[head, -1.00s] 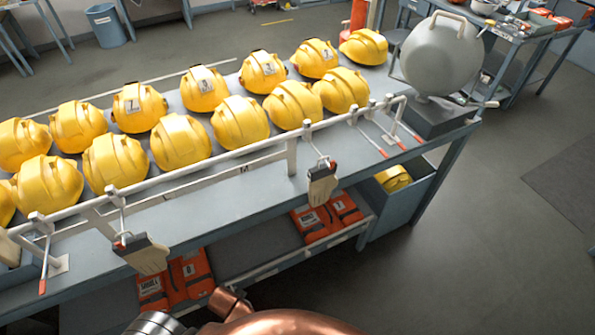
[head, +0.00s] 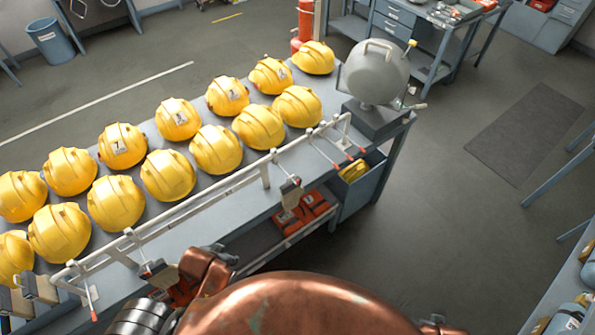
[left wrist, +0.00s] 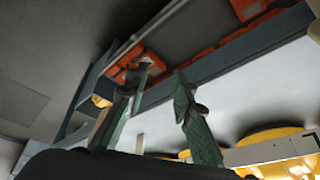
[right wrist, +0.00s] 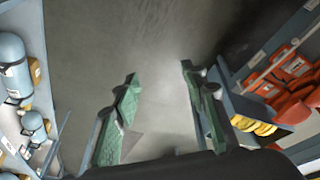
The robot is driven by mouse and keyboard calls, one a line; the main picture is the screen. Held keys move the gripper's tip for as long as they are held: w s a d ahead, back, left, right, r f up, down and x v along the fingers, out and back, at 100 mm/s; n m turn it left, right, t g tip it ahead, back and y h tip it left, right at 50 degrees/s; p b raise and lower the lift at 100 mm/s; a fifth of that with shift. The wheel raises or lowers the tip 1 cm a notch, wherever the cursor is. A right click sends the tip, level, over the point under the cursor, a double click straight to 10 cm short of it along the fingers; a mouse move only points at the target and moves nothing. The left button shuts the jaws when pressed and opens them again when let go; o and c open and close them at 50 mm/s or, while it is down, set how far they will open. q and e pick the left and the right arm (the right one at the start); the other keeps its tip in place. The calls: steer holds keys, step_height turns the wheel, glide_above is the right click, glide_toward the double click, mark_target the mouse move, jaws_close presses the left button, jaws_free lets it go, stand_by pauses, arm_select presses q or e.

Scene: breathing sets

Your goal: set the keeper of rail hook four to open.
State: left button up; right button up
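A white rail (head: 190,205) runs along the near edge of the bench and carries several hooks with thin red-tipped levers. A hook at the left end has its lever (head: 92,300) hanging down. Several red-tipped levers (head: 337,155) sit close together at the right end. I cannot read hook numbers or tell which hook is four. My left gripper (left wrist: 162,82) is open and empty below the bench edge. My right gripper (right wrist: 158,75) is open and empty over the floor.
Two rows of yellow helmets (head: 216,149) fill the bench behind the rail. A grey rounded device (head: 375,72) stands at the bench's right end. Orange packs (head: 300,212) lie on the lower shelf. Another shelf with blue-grey cylinders (head: 568,318) stands right.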

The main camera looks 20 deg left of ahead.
arm_select(q)
step_height(320, 180, up, 4)
steer(key=w+p, duration=0.1)
steer(key=w, duration=0.1)
arm_select(e)
steer(key=s+a+f+g, duration=0.1)
steer(key=s+f, duration=0.1)
steer(key=f, duration=0.9)
steer(key=s+f, duration=0.2)
steer(key=f, duration=0.9)
arm_select(q)
steer(key=m+t+h, duration=0.3)
steer(key=m+h, duration=0.2)
steer(key=m, duration=0.2)
glide_toward(297, 181)
steer(key=x, duration=0.4)
steer(key=p+x, duration=0.2)
steer(key=x, duration=0.4)
steer(key=shift+w+f, duration=0.2)
steer(key=shift+w, duration=0.05)
arm_select(e)
steer(key=s+f+n+g, duration=0.1)
steer(key=s+f, duration=1.3)
steer(key=s, duration=0.3)
steer(key=shift+s+f+y, duration=0.2)
steer(key=shift+s+y, duration=0.1)
arm_select(q)
jaws_close()
